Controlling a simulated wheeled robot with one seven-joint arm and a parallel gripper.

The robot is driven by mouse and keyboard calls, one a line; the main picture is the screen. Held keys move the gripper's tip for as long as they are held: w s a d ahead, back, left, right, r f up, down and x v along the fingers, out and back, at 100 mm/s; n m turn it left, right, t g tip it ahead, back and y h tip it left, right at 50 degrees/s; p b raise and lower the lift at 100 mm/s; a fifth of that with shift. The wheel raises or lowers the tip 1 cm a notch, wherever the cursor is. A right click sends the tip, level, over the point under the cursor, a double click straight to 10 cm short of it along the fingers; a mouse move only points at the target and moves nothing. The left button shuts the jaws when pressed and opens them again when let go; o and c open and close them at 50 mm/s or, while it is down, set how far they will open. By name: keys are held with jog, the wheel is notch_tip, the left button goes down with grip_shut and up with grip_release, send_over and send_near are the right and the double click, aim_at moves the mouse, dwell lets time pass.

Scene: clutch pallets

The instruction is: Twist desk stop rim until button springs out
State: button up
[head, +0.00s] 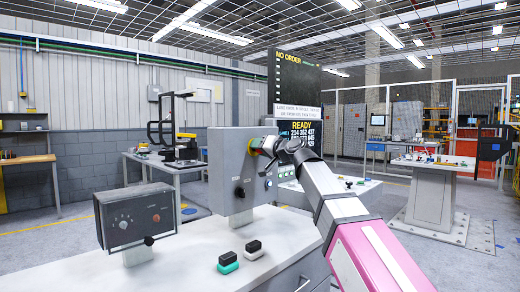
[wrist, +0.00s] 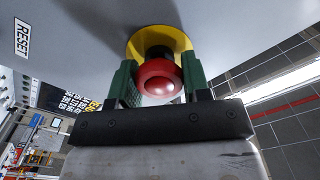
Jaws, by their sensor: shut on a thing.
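The red stop button (wrist: 158,80) sits in front of a yellow ring (wrist: 180,40) on a grey panel in the wrist view. The two green fingers of my gripper (wrist: 157,85) stand on either side of the red rim, shut on it. In the head view my gripper (head: 272,146) reaches the upper right part of the grey control box (head: 228,170), and a bit of the yellow ring (head: 255,143) shows. The red button is mostly hidden there by the gripper. I cannot tell whether the button is in or out.
A grey box with dials (head: 135,215) stands at the left of the white desk (head: 180,262). Two small switch blocks, one green-based (head: 228,262) and one black (head: 253,250), lie near the desk's front. A RESET label (wrist: 22,38) is on the panel left of the button.

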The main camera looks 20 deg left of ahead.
jog(key=shift+m, duration=1)
jog(key=o, duration=0.9)
jog(key=shift+o, duration=0.2)
jog(key=v, duration=1.1)
